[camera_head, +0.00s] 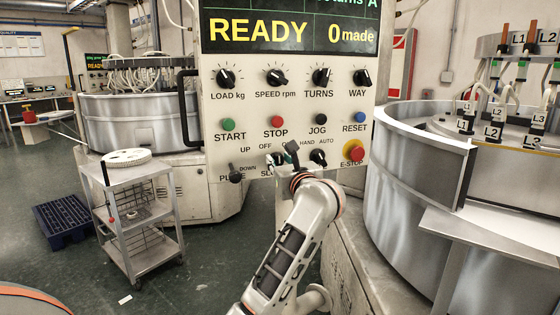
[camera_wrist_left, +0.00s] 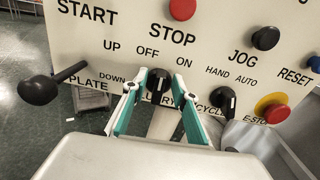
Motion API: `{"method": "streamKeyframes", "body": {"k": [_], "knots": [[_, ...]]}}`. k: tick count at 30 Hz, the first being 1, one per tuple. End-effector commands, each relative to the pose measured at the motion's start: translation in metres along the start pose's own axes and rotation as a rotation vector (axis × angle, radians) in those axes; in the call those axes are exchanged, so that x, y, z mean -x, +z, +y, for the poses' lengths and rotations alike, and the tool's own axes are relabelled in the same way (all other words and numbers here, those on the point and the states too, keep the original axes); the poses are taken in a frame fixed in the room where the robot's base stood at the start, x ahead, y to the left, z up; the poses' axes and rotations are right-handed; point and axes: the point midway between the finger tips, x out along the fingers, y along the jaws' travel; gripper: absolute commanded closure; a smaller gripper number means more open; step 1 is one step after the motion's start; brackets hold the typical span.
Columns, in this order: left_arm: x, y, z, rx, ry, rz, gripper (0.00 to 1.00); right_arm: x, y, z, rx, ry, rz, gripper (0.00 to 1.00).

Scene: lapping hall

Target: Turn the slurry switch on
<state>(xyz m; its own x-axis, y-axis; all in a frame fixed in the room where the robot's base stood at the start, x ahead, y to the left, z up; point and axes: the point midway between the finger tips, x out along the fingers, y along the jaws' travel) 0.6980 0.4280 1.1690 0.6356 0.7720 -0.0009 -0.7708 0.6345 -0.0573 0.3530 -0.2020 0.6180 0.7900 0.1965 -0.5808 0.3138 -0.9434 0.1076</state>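The slurry switch (camera_wrist_left: 158,84) is a black rotary knob with a pale mark, below the OFF and ON labels on the pale control panel (camera_head: 218,105). Its lettering is partly covered in both views. Which way its mark points is hard to tell. My left gripper (camera_wrist_left: 157,92) has its green-lined fingers apart, one on each side of the knob, with small gaps showing. In the head view the left gripper (camera_head: 284,157) is at the panel's lower edge and partly hides the switch. My right gripper is in neither view.
The plate lever (camera_head: 236,174) is left of the switch and the cycle knob (camera_head: 318,157) right of it. The red E-STOP button (camera_head: 353,153) is at the panel's lower right. A trolley (camera_head: 133,178) and a blue pallet (camera_head: 62,221) stand left; a lapping machine (camera_head: 410,190) stands right.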

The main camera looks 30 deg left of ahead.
Motion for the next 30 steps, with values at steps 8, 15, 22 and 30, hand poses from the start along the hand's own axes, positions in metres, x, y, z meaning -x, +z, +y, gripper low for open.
{"method": "streamKeyframes", "body": {"k": [8,15,22,30], "knots": [[-0.003,0.0,0.0,0.001,0.0,0.0,0.72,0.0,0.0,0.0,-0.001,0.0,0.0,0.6],[-0.003,0.0,0.0,0.001,0.0,0.0,1.0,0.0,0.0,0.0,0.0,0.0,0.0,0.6],[-0.002,0.001,0.0,-0.015,0.0,0.0,1.0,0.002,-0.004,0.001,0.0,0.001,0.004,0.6],[-0.002,0.004,-0.002,-0.141,0.0,0.001,1.0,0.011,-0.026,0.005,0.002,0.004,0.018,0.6]]}}
